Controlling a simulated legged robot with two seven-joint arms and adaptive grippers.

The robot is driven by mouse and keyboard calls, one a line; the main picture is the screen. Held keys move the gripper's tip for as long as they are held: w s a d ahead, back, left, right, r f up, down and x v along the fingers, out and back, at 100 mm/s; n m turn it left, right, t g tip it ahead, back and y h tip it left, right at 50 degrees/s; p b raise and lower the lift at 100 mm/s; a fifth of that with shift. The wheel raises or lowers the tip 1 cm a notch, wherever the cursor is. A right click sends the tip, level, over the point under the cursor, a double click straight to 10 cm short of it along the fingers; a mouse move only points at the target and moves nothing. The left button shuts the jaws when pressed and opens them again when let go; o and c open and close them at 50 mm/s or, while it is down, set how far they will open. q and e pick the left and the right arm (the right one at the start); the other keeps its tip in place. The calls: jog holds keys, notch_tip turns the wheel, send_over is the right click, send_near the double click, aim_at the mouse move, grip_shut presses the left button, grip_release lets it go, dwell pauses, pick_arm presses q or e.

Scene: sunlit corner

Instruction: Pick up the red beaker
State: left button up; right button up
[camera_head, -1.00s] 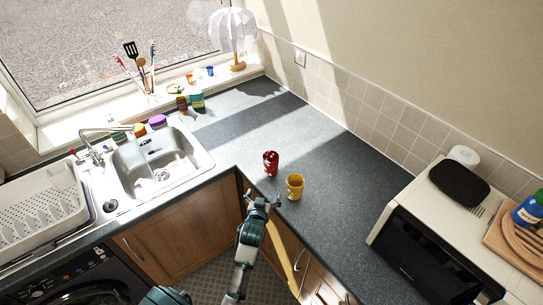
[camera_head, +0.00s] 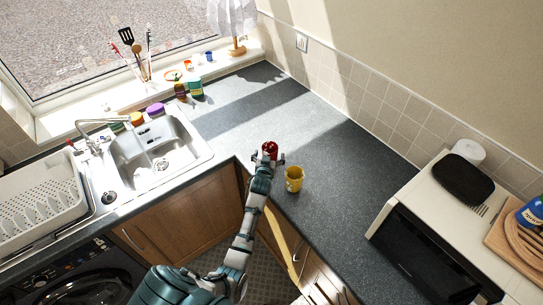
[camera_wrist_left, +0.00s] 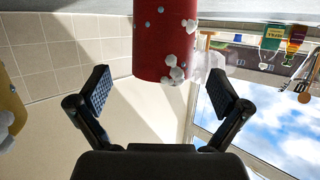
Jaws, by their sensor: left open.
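The red beaker (camera_head: 270,147) stands on the dark grey worktop near its inner corner. In the left wrist view the red beaker (camera_wrist_left: 164,40) shows upside down, with pale blue dots and white blossom-like shapes. My left gripper (camera_head: 267,160) is at the beaker on its near side. In the left wrist view my left gripper (camera_wrist_left: 168,95) is open, its two fingers spread to either side of the beaker's line. The beaker appears just ahead of the fingers; I cannot tell whether they touch it. My right gripper is not in view.
A yellow cup (camera_head: 294,179) stands close to the right of my left gripper. A sink (camera_head: 155,155) and a white dish rack (camera_head: 40,205) are at left. A microwave (camera_head: 425,250) stands at right. The worktop behind the beaker is clear.

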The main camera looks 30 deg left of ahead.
aim_at(270, 146)
pick_arm(q)
jog(key=x, duration=0.4)
jog(key=shift+w+a+f, duration=0.15)
jog(key=shift+w+a, duration=0.05)
jog(key=shift+a, duration=0.25)
jog(key=shift+s+d, duration=0.1)
jog(key=shift+d, duration=0.15)
jog(key=shift+c, duration=0.8)
jog(key=shift+d+r, duration=0.15)
jog(key=shift+r, duration=0.1)
jog(key=c, duration=1)
